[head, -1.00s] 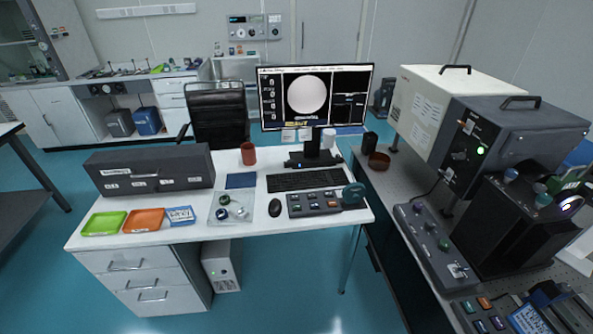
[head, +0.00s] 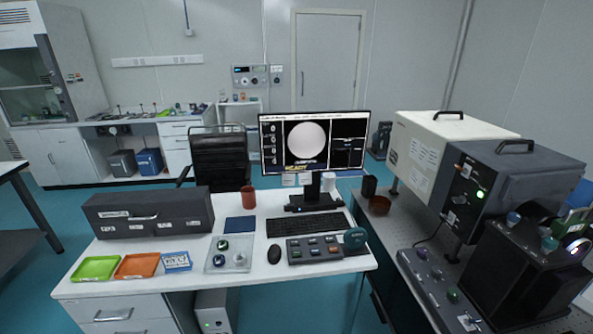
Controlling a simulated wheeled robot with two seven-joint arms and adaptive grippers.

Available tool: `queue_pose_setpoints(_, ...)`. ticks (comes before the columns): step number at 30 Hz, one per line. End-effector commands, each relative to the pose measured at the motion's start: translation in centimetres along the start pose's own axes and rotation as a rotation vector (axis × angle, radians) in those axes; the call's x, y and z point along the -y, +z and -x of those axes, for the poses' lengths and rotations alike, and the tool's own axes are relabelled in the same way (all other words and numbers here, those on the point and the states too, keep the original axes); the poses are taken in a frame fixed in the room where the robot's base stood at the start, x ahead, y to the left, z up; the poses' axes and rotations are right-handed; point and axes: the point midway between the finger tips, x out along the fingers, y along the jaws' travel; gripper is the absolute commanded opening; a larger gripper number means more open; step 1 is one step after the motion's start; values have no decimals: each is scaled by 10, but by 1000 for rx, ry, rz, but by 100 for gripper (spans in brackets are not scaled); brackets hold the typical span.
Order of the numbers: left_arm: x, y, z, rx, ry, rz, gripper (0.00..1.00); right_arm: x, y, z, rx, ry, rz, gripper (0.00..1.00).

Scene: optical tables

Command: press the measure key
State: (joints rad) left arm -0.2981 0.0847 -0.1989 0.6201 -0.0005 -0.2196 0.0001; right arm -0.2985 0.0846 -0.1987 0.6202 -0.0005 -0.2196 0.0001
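A dark key panel (head: 314,249) with several small coloured keys lies on the white desk, in front of the black keyboard (head: 304,226). The key labels are too small to read, so I cannot tell which one is the measure key. The monitor (head: 313,143) behind shows a pale disc on black with side panels. Neither of my grippers is in view.
A mouse (head: 274,254) lies left of the panel, near a clear tray (head: 229,254) with small round parts. Green (head: 96,268) and orange (head: 138,265) trays and a dark case (head: 149,215) are further left. A bench with instruments (head: 484,180) stands at right.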

Motion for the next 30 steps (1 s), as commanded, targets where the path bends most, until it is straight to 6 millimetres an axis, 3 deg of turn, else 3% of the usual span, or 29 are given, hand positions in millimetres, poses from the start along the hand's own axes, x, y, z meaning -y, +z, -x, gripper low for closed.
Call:
queue_pose_setpoints(1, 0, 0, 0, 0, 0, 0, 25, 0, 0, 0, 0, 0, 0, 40)
queue_pose_setpoints(7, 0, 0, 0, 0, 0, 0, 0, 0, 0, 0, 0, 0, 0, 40)
queue_pose_setpoints(30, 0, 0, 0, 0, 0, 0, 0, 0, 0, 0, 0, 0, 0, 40)
